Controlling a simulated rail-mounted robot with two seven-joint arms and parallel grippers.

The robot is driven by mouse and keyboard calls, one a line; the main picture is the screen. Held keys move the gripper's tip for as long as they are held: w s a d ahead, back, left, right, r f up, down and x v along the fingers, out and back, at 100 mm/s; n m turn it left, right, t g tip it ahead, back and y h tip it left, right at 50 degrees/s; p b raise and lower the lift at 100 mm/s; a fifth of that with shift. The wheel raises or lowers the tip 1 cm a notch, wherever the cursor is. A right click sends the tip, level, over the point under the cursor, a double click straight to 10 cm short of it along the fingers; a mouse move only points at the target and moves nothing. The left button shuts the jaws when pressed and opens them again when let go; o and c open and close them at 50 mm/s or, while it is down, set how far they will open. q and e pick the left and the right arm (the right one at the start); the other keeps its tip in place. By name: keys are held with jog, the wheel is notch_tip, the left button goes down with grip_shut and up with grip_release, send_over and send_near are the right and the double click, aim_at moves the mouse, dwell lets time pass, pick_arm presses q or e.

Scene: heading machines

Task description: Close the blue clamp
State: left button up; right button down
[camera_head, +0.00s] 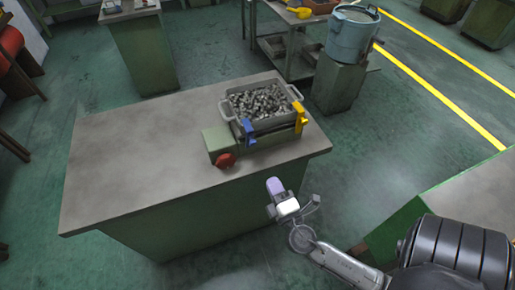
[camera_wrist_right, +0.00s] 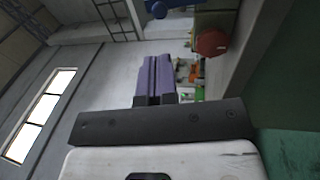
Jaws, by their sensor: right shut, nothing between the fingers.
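The blue clamp (camera_head: 248,131) is at the front left of a green fixture on the table, beside a metal bin of small parts. Its blue end also shows at the top of the right wrist view (camera_wrist_right: 160,9). A yellow clamp (camera_head: 300,117) is at the fixture's right side. My right gripper (camera_head: 274,186), with purple fingers, is in front of the table's near edge, apart from the blue clamp. In the right wrist view its fingers (camera_wrist_right: 155,78) are together with nothing between them. My left gripper is not in view.
A red knob (camera_head: 225,161) sticks out at the fixture's front left, also in the right wrist view (camera_wrist_right: 212,42). The bin (camera_head: 265,122) has handles at its sides. The left of the grey tabletop (camera_head: 130,160) is clear. A blue pot (camera_head: 352,38) stands behind.

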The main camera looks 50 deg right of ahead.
aim_at(254, 144)
jog(key=p+x, duration=0.2)
jog(key=x, duration=0.3)
jog(key=p+x, duration=0.2)
jog(key=x, duration=0.3)
jog(key=shift+r, duration=0.25)
jog(key=shift+w+d+p, duration=0.35)
jog(key=shift+w, duration=0.2)
jog(key=shift+w+d, duration=0.1)
jog(key=shift+w, duration=0.05)
